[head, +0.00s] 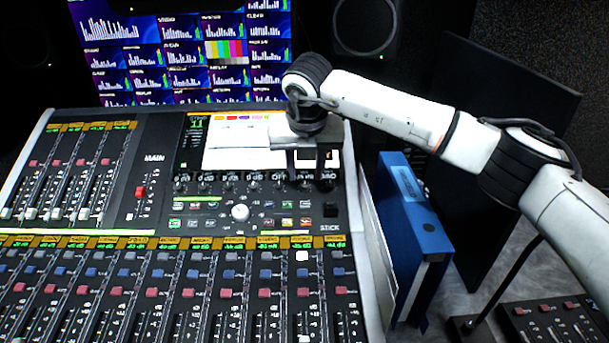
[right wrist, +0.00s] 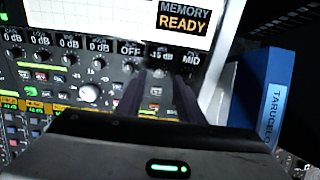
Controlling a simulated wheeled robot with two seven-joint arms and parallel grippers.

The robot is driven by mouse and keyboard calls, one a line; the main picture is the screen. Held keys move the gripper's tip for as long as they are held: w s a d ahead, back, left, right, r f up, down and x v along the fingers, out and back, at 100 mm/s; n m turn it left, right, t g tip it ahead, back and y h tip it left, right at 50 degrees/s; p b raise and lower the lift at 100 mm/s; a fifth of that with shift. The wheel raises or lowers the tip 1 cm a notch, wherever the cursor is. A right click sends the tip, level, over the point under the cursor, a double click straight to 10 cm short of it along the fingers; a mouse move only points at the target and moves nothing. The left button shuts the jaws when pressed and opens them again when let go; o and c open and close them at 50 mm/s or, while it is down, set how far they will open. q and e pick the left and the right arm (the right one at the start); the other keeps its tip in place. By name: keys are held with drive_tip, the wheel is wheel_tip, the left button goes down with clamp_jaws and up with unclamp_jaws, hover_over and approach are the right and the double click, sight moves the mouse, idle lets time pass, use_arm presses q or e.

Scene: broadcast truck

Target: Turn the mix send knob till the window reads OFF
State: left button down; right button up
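The mixing desk (head: 345,215) has a row of small dark knobs under a strip of small windows. My right gripper (head: 306,178) points down over the right part of this row. Its two dark fingers stand apart, and in the right wrist view (right wrist: 161,82) a small knob (right wrist: 159,72) shows between their tips, with gaps beside it. The window (right wrist: 160,54) above that knob seems to read -15 dB. The window to its left (right wrist: 130,48) reads OFF, and the one to its right (right wrist: 191,59) reads MID. Whether the fingers touch the knob is unclear. My left gripper is out of view.
A large pale knob (head: 240,212) sits below the row. Faders and coloured buttons fill the front of the desk. A blue binder (head: 412,215) stands just right of the desk. Monitors (head: 180,50) and a speaker (head: 366,25) are behind. A small panel (head: 545,322) lies at lower right.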

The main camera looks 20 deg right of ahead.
sight(304, 183)
drive_tip(key=shift+x, duration=2)
clamp_jaws()
drive_tip(key=shift+w, duration=0.1)
